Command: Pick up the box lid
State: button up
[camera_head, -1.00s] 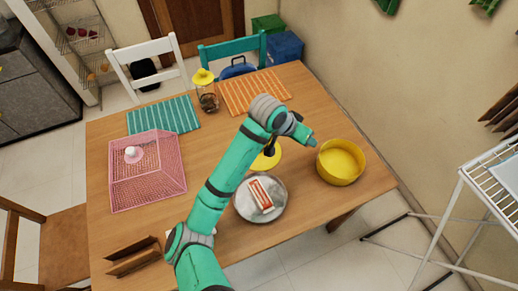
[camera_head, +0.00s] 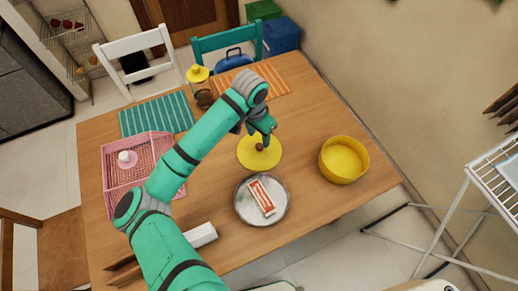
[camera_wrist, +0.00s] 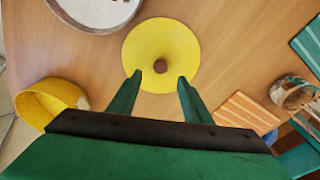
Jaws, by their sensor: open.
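The box lid is a round yellow disc (camera_head: 264,159) with a brown knob at its centre, lying on the wooden table. It also shows in the wrist view (camera_wrist: 180,50), with its knob just beyond my fingertips. My gripper (camera_wrist: 160,77) is open, with its two green fingers spread on either side of the knob and a little short of it. In the head view my gripper (camera_head: 262,138) is above the far part of the lid, and its fingers are hard to make out. The yellow round box (camera_head: 343,160) stands open to the right of the lid.
A metal tray (camera_head: 241,212) with a red-and-white packet (camera_head: 262,197) on it lies nearer than the lid. A glass jar with a yellow top (camera_head: 199,76) stands behind. A pink basket (camera_head: 150,145) is at left. Table between lid and box is bare.

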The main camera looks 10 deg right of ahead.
aim_at(259, 146)
jog(key=shift+w+f, duration=0.1)
jog(key=shift+f, duration=2.8)
jog(key=shift+d, duration=0.1)
jog(key=shift+c, duration=0.7)
grip_shut()
